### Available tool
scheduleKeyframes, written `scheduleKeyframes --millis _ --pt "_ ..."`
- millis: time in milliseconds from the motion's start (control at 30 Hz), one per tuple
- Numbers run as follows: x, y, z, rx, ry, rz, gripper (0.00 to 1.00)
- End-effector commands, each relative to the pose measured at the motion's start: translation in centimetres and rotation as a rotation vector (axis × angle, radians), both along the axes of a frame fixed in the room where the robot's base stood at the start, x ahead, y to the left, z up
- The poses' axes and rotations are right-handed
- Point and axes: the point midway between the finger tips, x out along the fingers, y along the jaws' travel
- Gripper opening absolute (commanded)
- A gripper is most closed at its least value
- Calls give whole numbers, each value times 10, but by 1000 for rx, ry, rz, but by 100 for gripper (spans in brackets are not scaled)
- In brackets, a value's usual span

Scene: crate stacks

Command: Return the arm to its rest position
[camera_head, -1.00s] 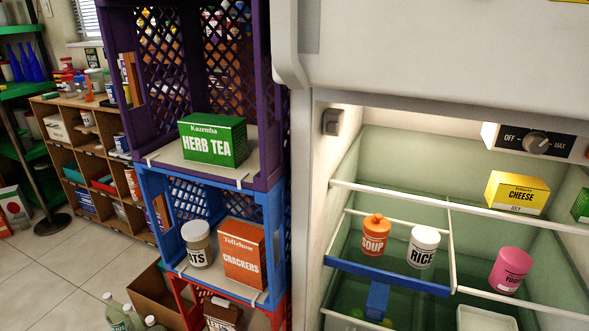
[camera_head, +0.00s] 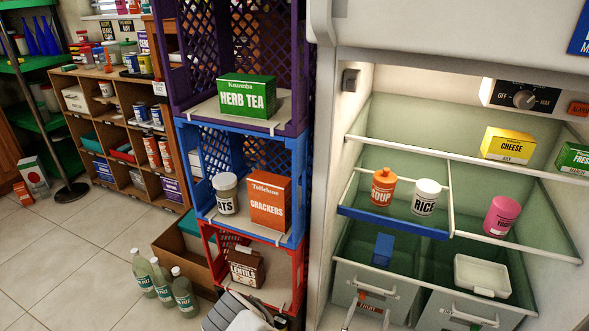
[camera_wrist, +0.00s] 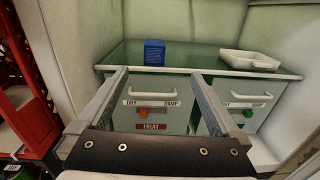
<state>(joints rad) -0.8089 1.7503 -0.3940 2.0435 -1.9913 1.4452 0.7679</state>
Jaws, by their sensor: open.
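My gripper (camera_wrist: 160,74) shows in the wrist view with its two fingers wide apart and nothing between them. It faces the lower part of the open fridge, in front of two drawers. The left drawer (camera_wrist: 174,118) has a white handle and a FRUIT label. A blue box (camera_wrist: 154,52) and a white tray (camera_wrist: 249,60) rest on the glass shelf above the drawers, beyond the fingers and apart from them. In the head view, I cannot clearly make out the fingers.
The fridge (camera_head: 352,130) stands open at right, with soup (camera_head: 383,187) and rice (camera_head: 425,197) in a blue-fronted tray. Left of it, purple (camera_head: 181,60), blue (camera_head: 190,150) and red (camera_head: 207,247) crates are stacked. Bottles (camera_head: 163,283) stand on the floor.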

Motion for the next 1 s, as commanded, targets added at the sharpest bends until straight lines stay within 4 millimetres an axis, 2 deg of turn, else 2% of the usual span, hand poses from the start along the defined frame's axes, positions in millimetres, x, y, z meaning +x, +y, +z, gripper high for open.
scheduleKeyframes --millis 33,200,433,700,1000 --pt "6 0 17 26 -41 -51 100" --pt "8 -11 59 87 -137 -228 100" --pt "-2 -30 121 213 -268 -516 100" --pt "-32 -50 180 402 -382 -853 100" --pt "-76 -56 229 674 -464 -1186 100"
